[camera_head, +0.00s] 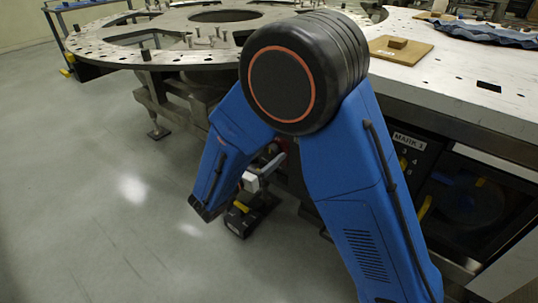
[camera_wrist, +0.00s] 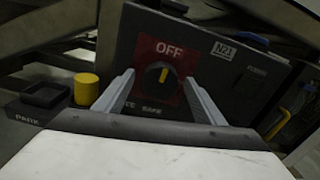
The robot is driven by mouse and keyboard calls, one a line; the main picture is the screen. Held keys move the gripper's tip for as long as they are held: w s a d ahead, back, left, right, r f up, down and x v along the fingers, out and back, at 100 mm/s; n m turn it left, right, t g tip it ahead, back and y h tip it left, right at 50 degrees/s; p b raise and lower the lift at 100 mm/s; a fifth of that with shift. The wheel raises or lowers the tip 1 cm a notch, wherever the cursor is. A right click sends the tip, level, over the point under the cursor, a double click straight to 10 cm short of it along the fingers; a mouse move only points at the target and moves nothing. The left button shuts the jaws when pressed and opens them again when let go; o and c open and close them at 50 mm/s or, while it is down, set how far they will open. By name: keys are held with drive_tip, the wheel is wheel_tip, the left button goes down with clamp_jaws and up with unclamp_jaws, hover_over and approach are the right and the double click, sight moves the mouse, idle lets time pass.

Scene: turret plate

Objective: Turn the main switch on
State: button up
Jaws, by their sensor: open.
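The main switch (camera_wrist: 159,76) shows in the wrist view as a round black knob with a yellow pointer. The pointer stands nearly upright, toward the word OFF on the red plate (camera_wrist: 172,49) around the knob. My gripper (camera_wrist: 158,78) is open, with one grey finger on each side of the knob. Both fingers appear apart from the knob; the exact depth gap cannot be told. Lettering below the knob reads SAFE, partly hidden by my gripper body.
A tray marked PARK (camera_wrist: 46,95) and a yellow cylinder (camera_wrist: 87,89) stand left of the switch. The dark panel carries an N21 tag (camera_wrist: 223,50). The perforated turret plate (camera_head: 95,45) lies above, and a MARK 1 panel (camera_head: 408,142) is at right. Floor at left is clear.

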drive_tip(key=shift+w+d, duration=0.3)
drive_tip(key=c, duration=1.1)
